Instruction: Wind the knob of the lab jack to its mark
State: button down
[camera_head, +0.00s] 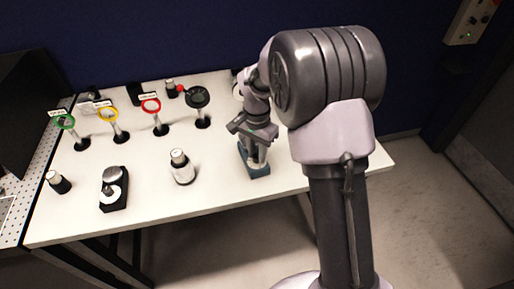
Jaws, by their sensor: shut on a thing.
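My gripper (257,155) points down at the right part of the white table. It is shut at a small blue-grey block (258,171), which I take to be the lab jack. The block sits on the table near its front edge, and only its lower part shows. The fingers meet the top of the block, where the knob would be. The knob and its mark are hidden behind the fingers and wrist, so I cannot tell how far the knob is turned.
On the white table (225,185), green (65,122), yellow (107,114) and red (151,105) rings and a black dial (197,97) stand on posts. A white bottle (182,168), a black device (114,190) and a small jar (58,182) stand in front. The table's front edge lies close to the block.

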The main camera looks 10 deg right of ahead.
jog(key=n+p, duration=0.4)
jog(key=n, duration=0.3)
jog(key=shift+r, duration=0.15)
jog(key=n+p, duration=0.3)
jog(key=n, duration=0.3)
jog(key=shift+n, duration=0.3)
jog(key=n+p, duration=0.2)
jog(key=n, duration=0.4)
jog(key=shift+p, duration=0.4)
jog(key=n+p, duration=0.2)
jog(key=n, duration=0.4)
jog(key=shift+n, duration=0.4)
jog(key=c, duration=1.2)
grip_release()
